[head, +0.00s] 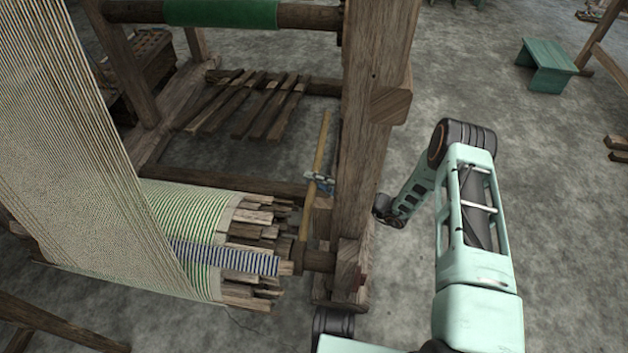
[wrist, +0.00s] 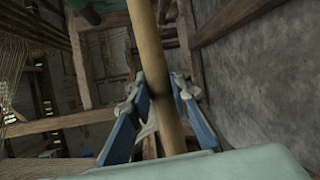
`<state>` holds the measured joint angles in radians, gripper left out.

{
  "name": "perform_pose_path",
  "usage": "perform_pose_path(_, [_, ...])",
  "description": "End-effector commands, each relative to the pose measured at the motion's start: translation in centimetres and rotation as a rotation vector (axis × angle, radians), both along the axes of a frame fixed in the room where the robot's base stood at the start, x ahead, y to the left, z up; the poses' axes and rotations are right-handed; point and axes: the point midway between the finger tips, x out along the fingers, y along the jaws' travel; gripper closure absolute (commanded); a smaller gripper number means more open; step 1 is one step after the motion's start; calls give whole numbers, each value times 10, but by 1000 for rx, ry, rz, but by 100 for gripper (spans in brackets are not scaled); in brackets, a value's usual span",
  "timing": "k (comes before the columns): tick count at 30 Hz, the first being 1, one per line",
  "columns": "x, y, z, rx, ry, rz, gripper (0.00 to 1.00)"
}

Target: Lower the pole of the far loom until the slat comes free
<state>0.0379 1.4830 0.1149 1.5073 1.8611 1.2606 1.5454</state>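The pole (head: 323,140), a thin light wooden rod, stands steeply, slightly tilted, beside the loom's thick post (head: 372,100). Its lower end reaches the end of the cloth beam (head: 320,261). My gripper (head: 319,183) is around the pole at about mid-height, partly behind the post. In the wrist view the pole (wrist: 150,50) runs between the two blue fingers, whose tips sit against its sides with a dark shadow there. Several wooden slats (head: 255,216) stick out around the beam under green-striped cloth (head: 185,205). I cannot tell which slat is the one concerned.
The post stands between my arm and the cloth beam. Pale warp threads (head: 90,150) fill the left side. Several loose boards (head: 240,105) lie behind on the frame.

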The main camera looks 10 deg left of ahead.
Motion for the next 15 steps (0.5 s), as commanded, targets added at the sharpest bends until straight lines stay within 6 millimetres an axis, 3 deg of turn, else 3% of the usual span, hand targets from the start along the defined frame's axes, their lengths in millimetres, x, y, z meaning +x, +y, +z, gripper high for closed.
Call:
perform_pose_path(11, [0,0,-1,1,3,1,100])
perform_pose_path(15, [0,-1,-16,-3,60,-2,100])
